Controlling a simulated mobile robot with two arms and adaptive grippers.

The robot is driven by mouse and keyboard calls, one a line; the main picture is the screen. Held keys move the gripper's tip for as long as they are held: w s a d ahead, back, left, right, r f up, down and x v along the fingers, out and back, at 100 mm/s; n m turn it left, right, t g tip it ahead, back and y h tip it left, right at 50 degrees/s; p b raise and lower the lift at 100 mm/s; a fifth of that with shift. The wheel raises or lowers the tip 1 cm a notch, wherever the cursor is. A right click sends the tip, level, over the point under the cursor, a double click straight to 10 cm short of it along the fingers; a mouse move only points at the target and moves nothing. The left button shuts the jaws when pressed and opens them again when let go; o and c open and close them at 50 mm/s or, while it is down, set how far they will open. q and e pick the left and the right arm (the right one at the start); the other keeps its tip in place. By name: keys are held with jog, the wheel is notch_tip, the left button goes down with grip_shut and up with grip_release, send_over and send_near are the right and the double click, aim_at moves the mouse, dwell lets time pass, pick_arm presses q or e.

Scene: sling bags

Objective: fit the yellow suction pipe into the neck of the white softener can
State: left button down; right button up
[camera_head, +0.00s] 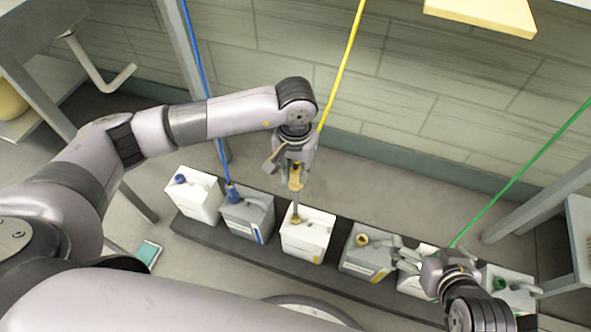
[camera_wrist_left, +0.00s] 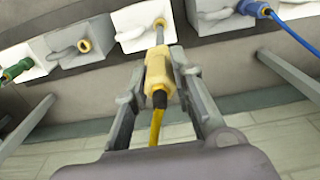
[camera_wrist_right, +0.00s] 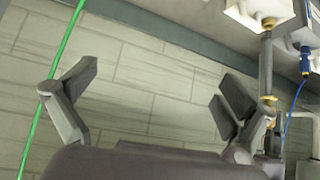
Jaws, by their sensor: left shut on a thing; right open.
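The white softener can (camera_head: 305,243) with a yellow neck stands in the middle of a row of cans. My left gripper (camera_head: 294,172) is above it, shut on the yellow suction pipe (camera_head: 296,180) by its yellow block. The pipe's yellow block (camera_wrist_left: 158,72) also shows between the fingers in the left wrist view. Its grey rod points down, nearly upright, and its lower end meets the yellow neck (camera_wrist_left: 160,22). I cannot tell how far the end is inside. My right gripper (camera_head: 404,256) is open and empty above the right part of the row; its open fingers (camera_wrist_right: 155,108) also show in the right wrist view.
A blue-necked white can (camera_head: 194,196) and a grey can (camera_head: 247,217) with the blue pipe stand left. A grey can (camera_head: 367,252) with a yellow neck stands right. A green hose (camera_head: 520,172) runs near my right arm. All stand on a dark plinth (camera_head: 190,232).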

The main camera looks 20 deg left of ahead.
aim_at(296, 196)
pick_arm(q)
jog(key=shift+f, duration=0.1)
pick_arm(e)
jog(key=shift+w+a+r+t, duration=0.15)
jog(key=shift+w+r+t, duration=0.1)
jog(key=shift+w+t, duration=0.05)
pick_arm(q)
jog(key=shift+f+b, duration=0.45)
jog(key=shift+b, duration=0.1)
pick_arm(e)
jog(key=shift+w+a+r+t+y, duration=0.15)
jog(key=shift+w+a+r+t, duration=0.15)
jog(key=shift+w+r+t, duration=0.35)
jog(key=shift+w+a+r+t+y, duration=0.15)
jog(key=shift+w+a+r+t, duration=0.25)
jog(key=shift+w+r, duration=0.4)
pick_arm(q)
jog(key=shift+f, duration=0.15)
pick_arm(e)
jog(key=shift+w+a+r+t, duration=0.1)
jog(key=shift+w+r+t, duration=0.35)
jog(key=shift+w, duration=0.05)
